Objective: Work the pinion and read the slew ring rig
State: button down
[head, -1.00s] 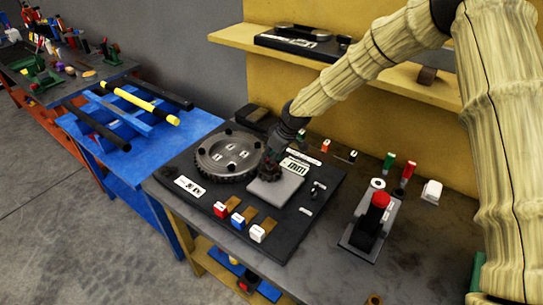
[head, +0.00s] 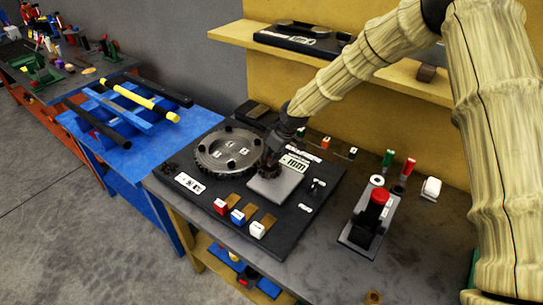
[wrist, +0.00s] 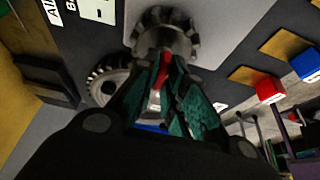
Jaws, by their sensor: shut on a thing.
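The slew ring (head: 212,162) is a dark grey toothed wheel with black posts and pale marks, lying flat on a black base board (head: 290,240). My gripper (head: 271,150) points down at the ring's right side. The wrist view shows its teal-padded fingers (wrist: 165,75) shut around a small red piece at the hub of the pinion (wrist: 165,38), a small toothed wheel. In the head view the pinion is mostly hidden by the gripper. A grey plate (head: 275,188) lies under it. A label with dark characters (head: 293,163) is beside it, too small to read surely.
Red (head: 220,206), blue (head: 238,216) and white blocks (head: 257,230) line the board's front. A stand with a red knob (head: 380,196) is to the right. A yellow shelf (head: 400,78) runs behind. A blue bench (head: 140,160) adjoins on the left.

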jog(key=shift+s+a+f+m+t+h+b, duration=0.1)
jog(key=shift+m+t+h+b, duration=0.1)
jog(key=shift+m+b, duration=0.45)
jog(key=shift+a+f+m+t+h+b, duration=0.1)
jog(key=shift+m+h+b, duration=0.1)
jog(key=shift+m+b, duration=0.4)
jog(key=shift+r+m+b, duration=0.15)
jog(key=shift+m+b, duration=0.25)
jog(key=shift+m, duration=0.45)
jog(key=shift+h, duration=0.3)
jog(key=shift+d, duration=0.1)
jog(key=c, duration=1.5)
grip_release()
jog(key=shift+r+t, duration=0.15)
jog(key=shift+t, duration=0.15)
jog(key=v, duration=1.1)
jog(key=shift+d+r, duration=0.15)
jog(key=shift+r, duration=0.25)
jog(key=shift+s, duration=0.1)
